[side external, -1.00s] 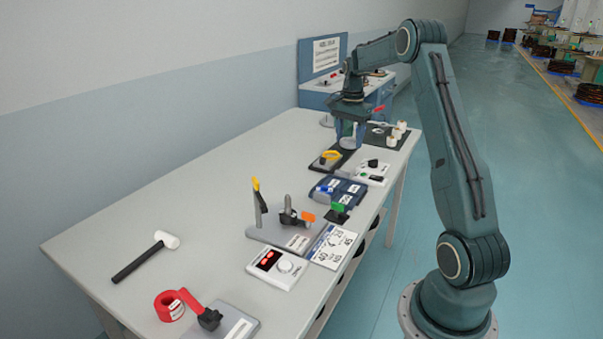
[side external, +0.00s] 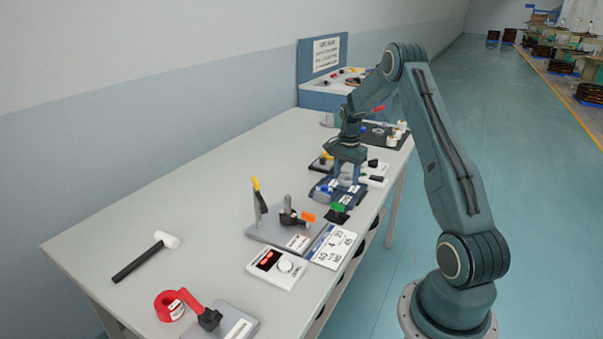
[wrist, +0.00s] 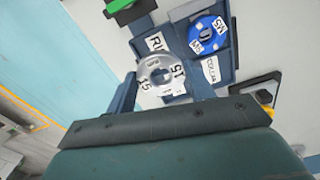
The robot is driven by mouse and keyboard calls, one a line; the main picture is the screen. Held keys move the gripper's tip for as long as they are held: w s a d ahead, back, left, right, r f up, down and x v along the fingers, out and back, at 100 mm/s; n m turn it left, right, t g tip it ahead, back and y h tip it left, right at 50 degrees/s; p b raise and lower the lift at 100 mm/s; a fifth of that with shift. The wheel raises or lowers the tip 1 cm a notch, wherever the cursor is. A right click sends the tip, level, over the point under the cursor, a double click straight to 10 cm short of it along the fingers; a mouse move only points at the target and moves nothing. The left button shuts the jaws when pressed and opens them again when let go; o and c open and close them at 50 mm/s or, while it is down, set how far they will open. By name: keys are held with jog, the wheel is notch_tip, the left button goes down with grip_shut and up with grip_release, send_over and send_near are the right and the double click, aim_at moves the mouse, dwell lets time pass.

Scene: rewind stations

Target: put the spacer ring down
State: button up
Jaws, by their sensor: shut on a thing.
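The silver-grey spacer ring (wrist: 160,75), with dark printed marks, sits between my fingers in the wrist view. My gripper (side external: 346,180) is shut on it, over the dark blue tray (wrist: 174,36). A blue ring (wrist: 208,34) with white labels lies in the tray's other compartment, to the right of the held ring in the wrist view. I cannot tell whether the held ring touches the tray floor.
A green block (side external: 338,207) stands at the tray's near end. A grey fixture plate (side external: 268,231) with posts, a printed card (side external: 333,247) and a white display box (side external: 277,268) lie nearer. A mallet (side external: 145,257) and red roll (side external: 169,305) lie farther left. The table's left middle is clear.

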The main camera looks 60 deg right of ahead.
aim_at(345, 201)
jog(key=shift+f, duration=3.5)
jog(key=shift+s+a+f, duration=0.1)
jog(key=shift+a+f, duration=0.05)
jog(key=shift+f, duration=0.5)
jog(key=o, duration=0.9)
jog(key=shift+o, duration=0.3)
jog(key=shift+r, duration=0.15)
jog(key=shift+o, duration=0.2)
jog(key=shift+r, duration=0.5)
notch_tip(345, 201, up, 12)
jog(key=shift+r, duration=0.1)
